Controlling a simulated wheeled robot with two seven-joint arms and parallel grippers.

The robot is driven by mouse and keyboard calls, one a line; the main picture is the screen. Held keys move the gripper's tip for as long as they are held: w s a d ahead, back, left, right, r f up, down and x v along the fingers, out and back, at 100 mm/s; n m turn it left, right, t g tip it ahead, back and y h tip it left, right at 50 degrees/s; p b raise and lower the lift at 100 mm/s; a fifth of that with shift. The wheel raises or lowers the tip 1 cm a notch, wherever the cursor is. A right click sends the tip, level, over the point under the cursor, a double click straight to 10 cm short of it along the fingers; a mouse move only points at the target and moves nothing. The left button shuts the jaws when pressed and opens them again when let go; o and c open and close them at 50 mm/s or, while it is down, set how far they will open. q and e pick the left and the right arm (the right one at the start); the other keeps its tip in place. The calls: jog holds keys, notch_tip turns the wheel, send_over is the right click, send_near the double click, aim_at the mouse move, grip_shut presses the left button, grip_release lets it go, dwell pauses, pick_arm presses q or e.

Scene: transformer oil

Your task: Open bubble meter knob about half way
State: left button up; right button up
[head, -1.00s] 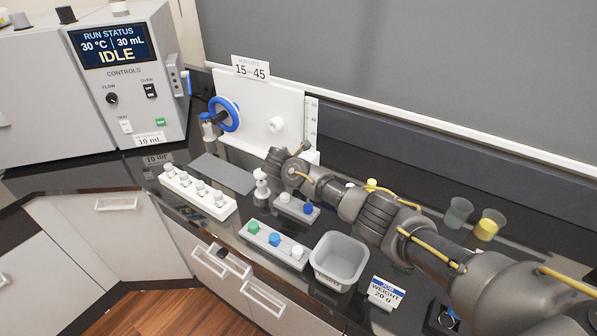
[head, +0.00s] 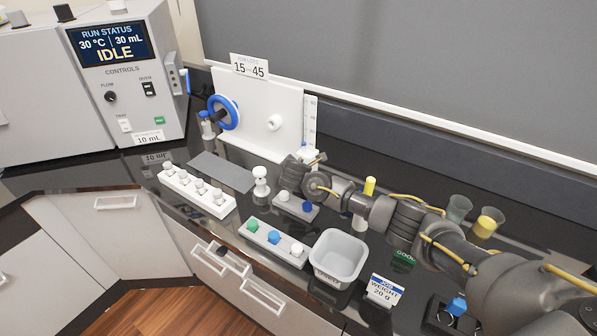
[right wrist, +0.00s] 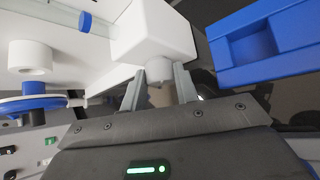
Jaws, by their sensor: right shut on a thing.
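The bubble meter shows in the head view as a graduated tube (head: 310,118) at the right edge of a white panel (head: 265,115). In the right wrist view, a white block (right wrist: 150,32) carries a small pale knob (right wrist: 160,70). My right gripper (right wrist: 158,92) has a finger on each side of the knob and is shut on it. In the head view my right gripper (head: 313,159) is at the foot of the tube, and its arm hides part of the knob area. The knob's exact turn angle cannot be told. My left gripper is not in view.
A blue wheel (head: 225,113) and a white round fitting (head: 274,122) are on the panel. Vials in racks, a grey bin (head: 338,258) and cups (head: 488,222) stand on the dark counter. A grey machine (head: 125,75) reads IDLE at the left.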

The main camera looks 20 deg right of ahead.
jog(key=shift+s+f+m+t+y+b, duration=0.15)
jog(key=shift+m+t+y+b, duration=0.3)
jog(key=shift+t+b, duration=0.45)
jog(key=o, duration=1)
jog(key=b+v, duration=0.2)
jog(key=v, duration=0.9)
